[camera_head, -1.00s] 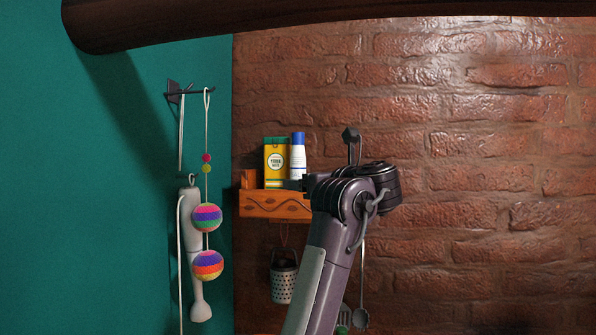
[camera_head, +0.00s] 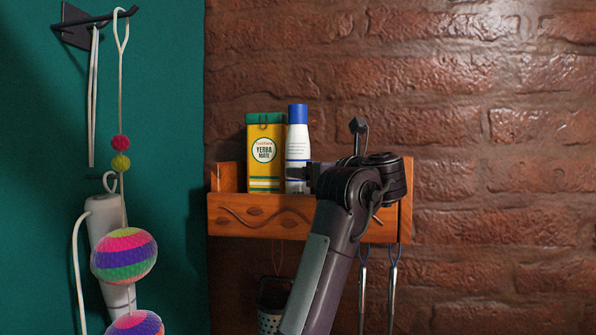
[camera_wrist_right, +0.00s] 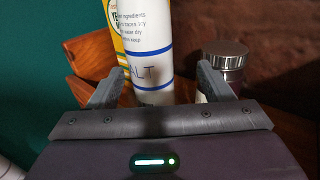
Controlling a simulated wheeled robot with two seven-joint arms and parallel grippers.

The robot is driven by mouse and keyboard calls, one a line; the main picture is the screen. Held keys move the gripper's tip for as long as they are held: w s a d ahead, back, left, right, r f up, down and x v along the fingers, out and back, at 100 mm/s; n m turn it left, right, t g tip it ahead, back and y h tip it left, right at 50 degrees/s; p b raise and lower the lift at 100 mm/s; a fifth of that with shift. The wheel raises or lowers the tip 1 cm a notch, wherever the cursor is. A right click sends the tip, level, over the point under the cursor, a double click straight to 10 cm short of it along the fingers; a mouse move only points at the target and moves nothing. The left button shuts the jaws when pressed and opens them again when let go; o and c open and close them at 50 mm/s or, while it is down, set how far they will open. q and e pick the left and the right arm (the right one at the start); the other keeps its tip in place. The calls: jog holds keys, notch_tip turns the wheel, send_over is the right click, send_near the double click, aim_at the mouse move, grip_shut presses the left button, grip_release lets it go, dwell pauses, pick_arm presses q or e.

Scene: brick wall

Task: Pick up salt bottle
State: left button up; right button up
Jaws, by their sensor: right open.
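The salt bottle (camera_head: 297,140) is white with a blue cap and stands upright on the wooden wall shelf, just right of the yerba mate box. In the right wrist view the white bottle (camera_wrist_right: 147,45), with blue lettering ending in "LT", stands between the two spread fingers. My right gripper (camera_wrist_right: 160,85) is open around or just in front of the bottle's lower part; I cannot tell whether a finger touches it. In the head view my right gripper (camera_head: 308,178) reaches the bottle from the right, and its wrist hides part of the shelf. My left gripper is not in view.
The yellow and green yerba mate box (camera_head: 265,155) stands close on the bottle's left. A metal-lidded jar (camera_wrist_right: 225,58) is close on the right. The wooden shelf (camera_head: 240,217) has a front rail. Utensils (camera_head: 393,290) hang below; striped balls (camera_head: 124,256) hang at left.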

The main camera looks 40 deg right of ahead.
aim_at(293, 166)
jog(key=a+p+x, duration=0.1)
jog(key=p+x, duration=0.3)
jog(key=x, duration=0.2)
jog(key=shift+w+r, duration=0.3)
jog(key=shift+w, duration=0.05)
jog(key=shift+a, duration=0.1)
jog(key=shift+c, duration=0.3)
jog(key=c, duration=1.2)
jog(key=shift+c, duration=0.3)
jog(key=shift+r, duration=0.15)
